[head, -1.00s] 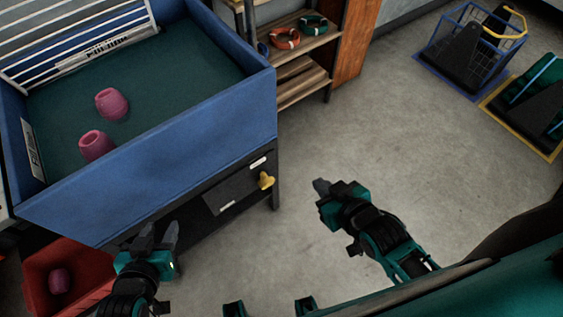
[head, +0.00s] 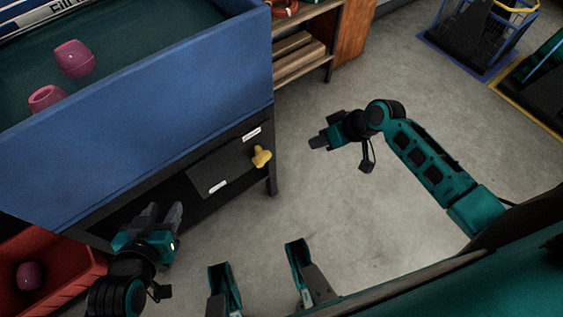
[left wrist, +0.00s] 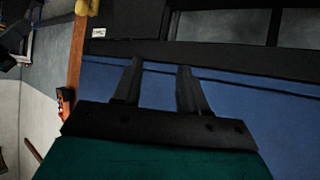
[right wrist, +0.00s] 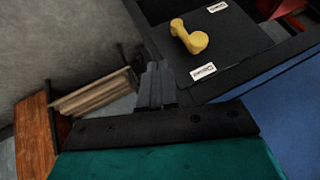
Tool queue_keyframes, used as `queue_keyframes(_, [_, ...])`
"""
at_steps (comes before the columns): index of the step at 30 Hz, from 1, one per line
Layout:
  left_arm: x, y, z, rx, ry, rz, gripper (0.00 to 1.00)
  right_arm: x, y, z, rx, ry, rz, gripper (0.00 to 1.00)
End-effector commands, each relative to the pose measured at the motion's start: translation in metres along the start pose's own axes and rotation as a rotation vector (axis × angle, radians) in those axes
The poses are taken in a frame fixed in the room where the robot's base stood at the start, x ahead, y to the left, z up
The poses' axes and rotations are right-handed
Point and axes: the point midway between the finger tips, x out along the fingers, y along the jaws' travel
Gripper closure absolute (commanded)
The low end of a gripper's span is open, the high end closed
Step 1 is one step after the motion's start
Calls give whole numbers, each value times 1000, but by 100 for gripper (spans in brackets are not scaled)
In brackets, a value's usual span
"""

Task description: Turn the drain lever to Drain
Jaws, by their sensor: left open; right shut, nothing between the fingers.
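The yellow drain lever (head: 261,156) sits on a dark panel (head: 224,166) below the blue tank (head: 170,105). It also shows in the right wrist view (right wrist: 188,37), between two white labels too small to read surely. My right gripper (head: 318,142) is shut and empty, to the right of the lever and apart from it, pointing toward it. In the right wrist view its closed fingers (right wrist: 156,84) are below and left of the lever. My left gripper (head: 163,215) is open and empty, in front of the tank's lower frame at the left. Part of the lever shows in the left wrist view (left wrist: 87,7).
Two pink floats (head: 74,60) lie in the tank. A red bin (head: 60,270) with a pink float (head: 29,276) stands at lower left. A wooden shelf (head: 300,57) stands behind the tank. A wire basket (head: 485,35) is at upper right. The floor between is clear.

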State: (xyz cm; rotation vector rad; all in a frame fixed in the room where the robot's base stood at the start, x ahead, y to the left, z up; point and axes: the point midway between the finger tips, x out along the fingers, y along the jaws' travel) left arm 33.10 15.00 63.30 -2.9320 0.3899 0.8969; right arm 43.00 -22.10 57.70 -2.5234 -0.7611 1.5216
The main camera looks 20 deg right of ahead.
Motion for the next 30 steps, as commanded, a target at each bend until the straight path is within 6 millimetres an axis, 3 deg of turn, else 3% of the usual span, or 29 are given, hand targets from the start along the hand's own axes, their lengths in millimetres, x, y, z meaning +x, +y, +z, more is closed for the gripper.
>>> queue_keyframes(1, [10,1,12,-1,4,4,57,8,12,-4,-1,-15,-32,100])
queue_keyframes(4, [14,3,16,-3,3,10,57,5,17,-13,-1,-39,-93,100])
queue_keyframes(20, [15,4,17,-5,2,12,57,4,16,-20,1,-50,-135,100])
queue_keyframes(23, [18,4,21,-6,0,13,57,16,15,-18,2,-51,-135,100])
queue_keyframes(30, [27,8,33,-12,-7,24,57,66,9,-15,2,-50,-137,100])
